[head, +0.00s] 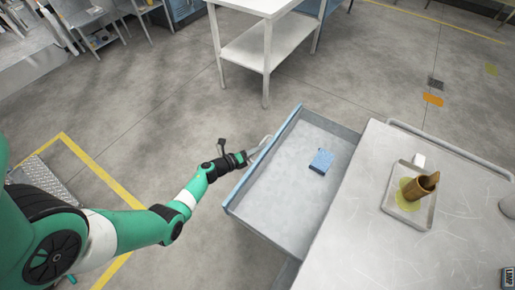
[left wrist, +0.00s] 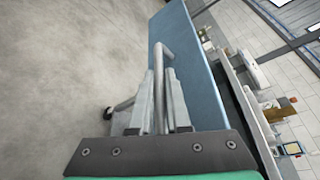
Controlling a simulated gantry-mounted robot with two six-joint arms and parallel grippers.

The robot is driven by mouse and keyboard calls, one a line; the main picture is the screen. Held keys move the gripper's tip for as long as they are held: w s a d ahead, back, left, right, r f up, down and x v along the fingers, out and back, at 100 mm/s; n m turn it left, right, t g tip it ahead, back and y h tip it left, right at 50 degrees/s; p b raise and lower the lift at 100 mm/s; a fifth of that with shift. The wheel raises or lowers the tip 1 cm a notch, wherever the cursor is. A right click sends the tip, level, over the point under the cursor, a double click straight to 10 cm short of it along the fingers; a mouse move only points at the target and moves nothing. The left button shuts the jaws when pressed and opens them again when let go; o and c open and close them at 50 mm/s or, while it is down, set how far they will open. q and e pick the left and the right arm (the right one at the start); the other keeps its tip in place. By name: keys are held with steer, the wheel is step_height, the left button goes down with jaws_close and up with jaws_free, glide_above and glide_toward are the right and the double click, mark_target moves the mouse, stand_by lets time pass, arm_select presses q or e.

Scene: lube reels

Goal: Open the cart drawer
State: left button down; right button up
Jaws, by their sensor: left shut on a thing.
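The cart drawer (head: 285,190) is pulled out to the left of the cart (head: 355,235) in the head view, and its grey inside shows. Its blue front panel (head: 262,160) faces my left arm; in the left wrist view the blue front (left wrist: 192,65) rises right of the jaws. A bar handle (head: 262,147) stands out from the front, and its bent end (left wrist: 162,55) shows between the jaws. My left gripper (head: 246,158) is shut on the handle; its fingers (left wrist: 160,100) lie on both sides of the bar. My right gripper is not in view.
A small blue box (head: 321,161) lies in the drawer. On the cart top are a tray (head: 390,205) with a brown cup-like container (head: 418,187). A white table (head: 265,45) stands behind.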

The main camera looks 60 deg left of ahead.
arm_select(q)
steer(key=c, duration=0.9)
jaws_free()
steer(key=shift+s+r+p, duration=0.2)
steer(key=shift+s+p, duration=0.1)
steer(key=shift+s, duration=0.05)
steer(key=p+v, duration=0.4)
steer(key=v, duration=0.6)
steer(key=shift+s+d, duration=0.25)
steer(key=shift+s, duration=0.1)
